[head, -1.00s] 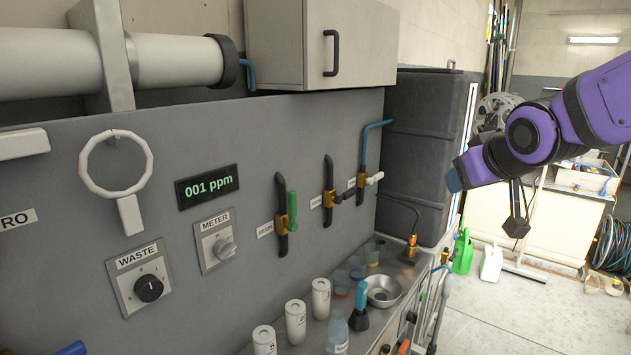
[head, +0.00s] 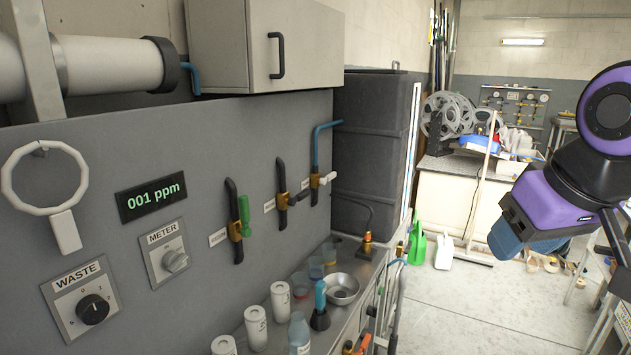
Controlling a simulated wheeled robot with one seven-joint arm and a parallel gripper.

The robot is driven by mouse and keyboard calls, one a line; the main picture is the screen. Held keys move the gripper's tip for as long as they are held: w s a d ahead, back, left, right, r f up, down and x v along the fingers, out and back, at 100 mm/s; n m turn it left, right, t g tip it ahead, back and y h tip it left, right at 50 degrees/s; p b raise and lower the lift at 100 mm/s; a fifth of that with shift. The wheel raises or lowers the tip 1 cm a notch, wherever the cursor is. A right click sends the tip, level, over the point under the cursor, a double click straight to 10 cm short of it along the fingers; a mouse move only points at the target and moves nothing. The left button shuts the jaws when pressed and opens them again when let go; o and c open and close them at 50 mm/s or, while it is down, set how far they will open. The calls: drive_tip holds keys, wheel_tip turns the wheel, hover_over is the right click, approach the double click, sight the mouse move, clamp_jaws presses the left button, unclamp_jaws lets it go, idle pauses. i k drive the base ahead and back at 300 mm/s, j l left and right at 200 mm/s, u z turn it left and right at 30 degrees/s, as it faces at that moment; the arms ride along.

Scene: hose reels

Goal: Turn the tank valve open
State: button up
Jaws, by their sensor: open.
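Three brass valves sit on the grey panel. The one nearest the dark tank (head: 370,150) has a white handle (head: 328,178) sticking out to the right, across its blue pipe (head: 316,148). Its label is too small to read. The middle valve (head: 282,200) has a dark handle pointing right. The left valve (head: 236,230) has a green handle (head: 244,214) standing upright along its pipe. My purple arm is at the right, well apart from the valves. My gripper (head: 612,238) shows only partly as dark parts at the right edge, with nothing seen in it.
A metal counter below the valves holds white canisters (head: 256,327), a steel bowl (head: 342,289), a blue-topped bottle (head: 320,305) and cups. A cabinet (head: 245,45) overhangs the panel. Green and white jugs (head: 443,251) stand on the floor; open floor (head: 480,310) lies right of the counter.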

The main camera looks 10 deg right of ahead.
sight(322, 180)
drive_tip(key=i+l+u, duration=0.15)
drive_tip(key=l, duration=0.5)
drive_tip(key=l+u, duration=0.1)
drive_tip(key=l, duration=0.6)
drive_tip(key=i+l+u, duration=0.15)
drive_tip(key=i, duration=0.35)
drive_tip(key=i+l+u, duration=0.15)
drive_tip(key=i+l, duration=0.3)
drive_tip(key=i, duration=0.3)
drive_tip(key=u, duration=0.05)
